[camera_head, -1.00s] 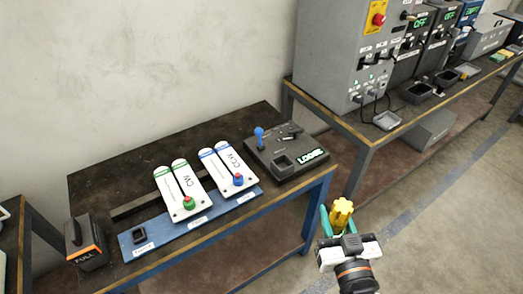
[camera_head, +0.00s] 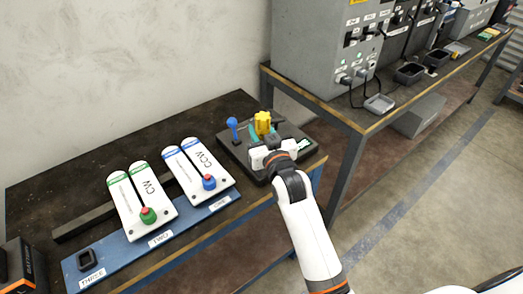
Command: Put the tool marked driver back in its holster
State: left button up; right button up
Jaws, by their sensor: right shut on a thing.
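My right gripper (camera_head: 264,138) is shut on a yellow tool (camera_head: 263,122) with a fluted, knob-like top, held upright. It is over the dark grey block (camera_head: 232,155) at the right end of the table. The gripper and arm hide most of that block, including its socket and most of its lit label. I cannot tell whether the tool's lower end is in the socket or above it. A blue-handled tool (camera_head: 233,130) stands upright in the block, left of the yellow one. My left gripper is not in view.
White cards marked CW (camera_head: 140,200) and CCW (camera_head: 203,169), with green and blue knobs, lie on a blue strip (camera_head: 125,248) left of the block. A grey cabinet (camera_head: 325,50) stands on the bench behind right. A black box (camera_head: 20,270) is at lower left.

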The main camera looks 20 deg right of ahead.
jog(key=shift+f, duration=2.3)
jog(key=shift+f, duration=0.15)
jog(key=o, duration=1.2)
jog(key=shift+c, duration=0.2)
jog(key=shift+s, duration=0.1)
jog(key=s, duration=1.2)
jog(key=shift+d+b, duration=0.2)
jog(key=shift+b, duration=0.25)
